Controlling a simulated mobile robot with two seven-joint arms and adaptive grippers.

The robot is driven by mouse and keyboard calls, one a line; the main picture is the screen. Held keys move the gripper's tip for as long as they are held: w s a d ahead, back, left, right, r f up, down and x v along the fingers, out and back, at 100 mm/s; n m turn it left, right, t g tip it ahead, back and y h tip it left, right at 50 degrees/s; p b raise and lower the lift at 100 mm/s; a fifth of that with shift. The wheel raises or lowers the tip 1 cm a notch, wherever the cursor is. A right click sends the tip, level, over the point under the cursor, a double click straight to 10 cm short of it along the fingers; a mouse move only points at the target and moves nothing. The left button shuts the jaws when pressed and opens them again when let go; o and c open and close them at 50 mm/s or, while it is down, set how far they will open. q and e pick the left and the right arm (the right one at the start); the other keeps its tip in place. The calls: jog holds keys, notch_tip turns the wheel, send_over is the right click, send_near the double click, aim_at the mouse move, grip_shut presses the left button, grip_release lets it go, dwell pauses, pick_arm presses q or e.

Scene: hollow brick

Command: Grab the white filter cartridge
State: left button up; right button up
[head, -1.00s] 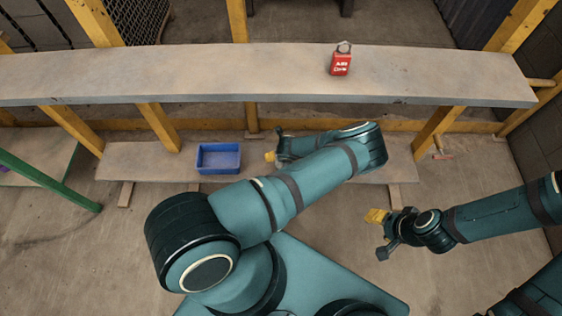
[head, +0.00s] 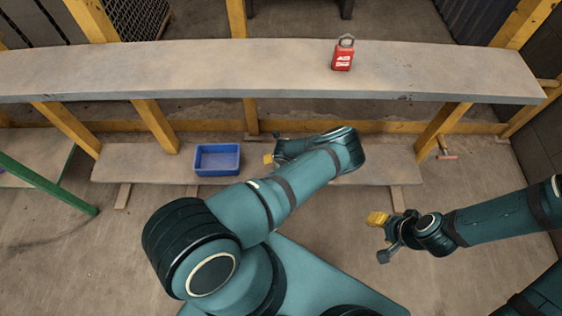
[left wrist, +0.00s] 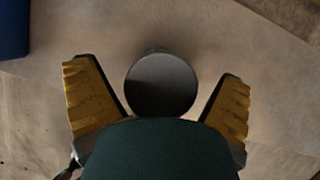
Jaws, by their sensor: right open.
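No clearly white cartridge shows in either view. A round dark grey end face (left wrist: 160,85) lies between the fingers of my left gripper (left wrist: 160,100) in the left wrist view. I cannot tell whether it is the filter cartridge. The yellow-padded fingers are spread to its left and right, with gaps to it, so this gripper is open. In the head view my left gripper is low over the lower shelf (head: 150,165), mostly hidden by my own arm. My right gripper (head: 379,238) is open and empty above the floor at the right.
A blue bin (head: 217,159) stands on the lower shelf left of my left gripper; its edge (left wrist: 12,28) shows in the left wrist view. A red padlock-like object (head: 343,57) stands on the upper shelf (head: 200,75). Yellow posts (head: 155,125) stand under the upper shelf.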

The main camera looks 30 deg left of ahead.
pick_arm(q)
jog(key=c, duration=1.2)
